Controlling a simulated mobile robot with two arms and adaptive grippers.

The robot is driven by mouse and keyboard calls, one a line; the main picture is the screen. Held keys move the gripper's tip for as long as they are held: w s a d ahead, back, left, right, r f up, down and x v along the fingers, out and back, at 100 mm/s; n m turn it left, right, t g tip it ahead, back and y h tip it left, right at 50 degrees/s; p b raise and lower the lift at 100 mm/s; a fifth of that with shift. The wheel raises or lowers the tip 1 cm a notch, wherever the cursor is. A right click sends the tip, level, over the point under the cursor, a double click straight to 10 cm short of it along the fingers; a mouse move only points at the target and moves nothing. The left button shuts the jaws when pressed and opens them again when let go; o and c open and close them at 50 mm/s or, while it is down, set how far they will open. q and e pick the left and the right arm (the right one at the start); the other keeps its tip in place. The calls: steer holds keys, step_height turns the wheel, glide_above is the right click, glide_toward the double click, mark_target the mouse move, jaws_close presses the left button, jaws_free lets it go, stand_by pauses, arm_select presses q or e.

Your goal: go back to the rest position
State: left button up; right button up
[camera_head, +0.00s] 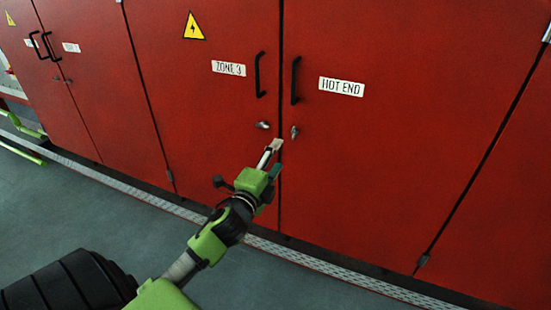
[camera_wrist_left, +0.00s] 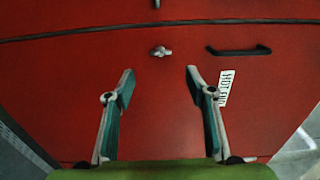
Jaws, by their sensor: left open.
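My left gripper (camera_head: 275,158) reaches up from the lower left toward the red cabinet doors. In the left wrist view its two fingers (camera_wrist_left: 160,74) are spread apart with nothing between them. A small metal latch (camera_head: 294,132) on the HOT END door (camera_head: 400,150) sits just above the fingertips. It also shows in the left wrist view (camera_wrist_left: 161,51), just beyond the fingertips and apart from them. My right gripper is in neither view.
A black handle (camera_head: 295,80) and a HOT END label (camera_head: 341,87) are on that door. The ZONE 3 door (camera_head: 205,120) beside it has its own handle (camera_head: 259,75) and latch (camera_head: 263,125). The doors look closed. Grey floor (camera_head: 110,210) is clear in front.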

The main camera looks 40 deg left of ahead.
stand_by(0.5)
arm_select(q)
step_height(320, 180, down, 21)
steer(key=s+n+g, duration=0.3)
steer(key=g, duration=0.1)
steer(key=s+d+f+n+g+h, duration=0.15)
steer(key=s+f, duration=0.25)
steer(key=f, duration=0.4)
steer(key=s+d+f+n+g, duration=0.1)
steer(key=s+d+f+g, duration=0.1)
steer(key=s+f, duration=0.35)
steer(key=s+d+f+n+g+h, duration=0.1)
steer(key=s+f, duration=0.2)
steer(key=f, duration=0.6)
steer(key=s+d+f+n+g, duration=0.2)
steer(key=s+d+f, duration=0.2)
steer(key=s, duration=0.7)
steer(key=s+d+f+n+g+h, duration=0.1)
steer(key=s+d+f+n+g, duration=0.1)
steer(key=s+f, duration=0.7)
steer(key=s+d+f+n+g+h, duration=0.1)
steer(key=s+d+f+g, duration=0.3)
steer(key=s, duration=1)
step_height(320, 180, down, 3)
steer(key=shift+d+r+n, duration=0.2)
steer(key=shift+d+n, duration=0.35)
steer(key=shift+d, duration=0.7)
